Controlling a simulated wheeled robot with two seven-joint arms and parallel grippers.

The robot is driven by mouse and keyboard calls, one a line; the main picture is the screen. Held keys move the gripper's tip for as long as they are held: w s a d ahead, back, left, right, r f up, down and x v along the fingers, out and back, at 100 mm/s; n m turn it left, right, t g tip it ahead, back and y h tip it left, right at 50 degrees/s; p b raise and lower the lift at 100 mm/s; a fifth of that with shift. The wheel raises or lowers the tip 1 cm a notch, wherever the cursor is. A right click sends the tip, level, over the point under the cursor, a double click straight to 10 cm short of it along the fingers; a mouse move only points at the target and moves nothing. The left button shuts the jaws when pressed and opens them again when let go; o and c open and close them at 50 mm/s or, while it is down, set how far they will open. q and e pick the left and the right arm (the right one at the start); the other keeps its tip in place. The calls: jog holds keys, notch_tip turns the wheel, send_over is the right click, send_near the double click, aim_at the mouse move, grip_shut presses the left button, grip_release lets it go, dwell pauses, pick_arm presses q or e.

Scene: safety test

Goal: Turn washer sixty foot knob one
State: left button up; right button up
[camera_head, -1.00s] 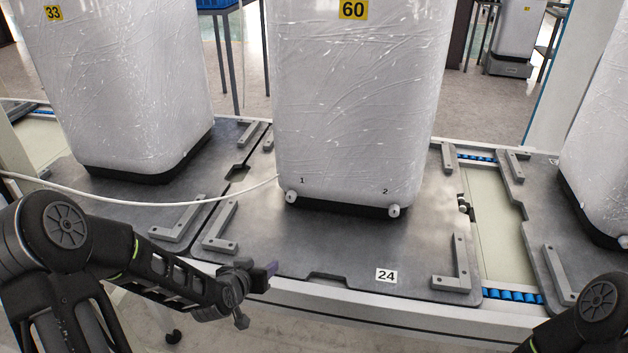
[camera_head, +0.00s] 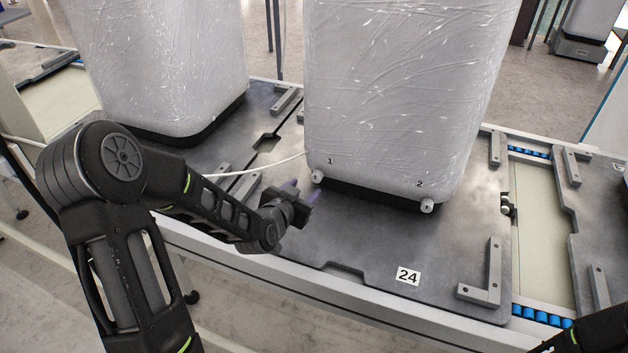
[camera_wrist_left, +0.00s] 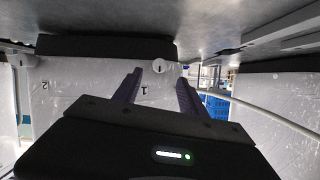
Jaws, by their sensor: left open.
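The white, film-wrapped washer (camera_head: 400,90) stands upright on a grey plate. Its lower front edge carries foot knob 1 (camera_head: 318,176) at the left and foot knob 2 (camera_head: 427,205) at the right, both small, white and round. My left gripper (camera_head: 302,190) is open and empty, just left of and in front of knob 1, apart from it. In the upside-down left wrist view, knob 1 (camera_wrist_left: 159,67) shows between the spread purple fingers (camera_wrist_left: 159,78), beyond their tips. Knob 2 (camera_wrist_left: 27,61) is at the left there. My right gripper is out of view.
Another wrapped washer (camera_head: 160,60) stands at the left. A white hose (camera_head: 260,168) runs leftward behind my left gripper. Grey corner brackets (camera_head: 490,275) rise from the plate (camera_head: 350,235), which bears label 24 (camera_head: 408,276). The plate before the washer is clear.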

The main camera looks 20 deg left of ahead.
aim_at(315, 180)
pick_arm(q)
jog(key=x, duration=0.7)
jog(key=shift+w+f, duration=0.2)
jog(key=shift+w, duration=0.15)
grip_shut()
dwell(0.3)
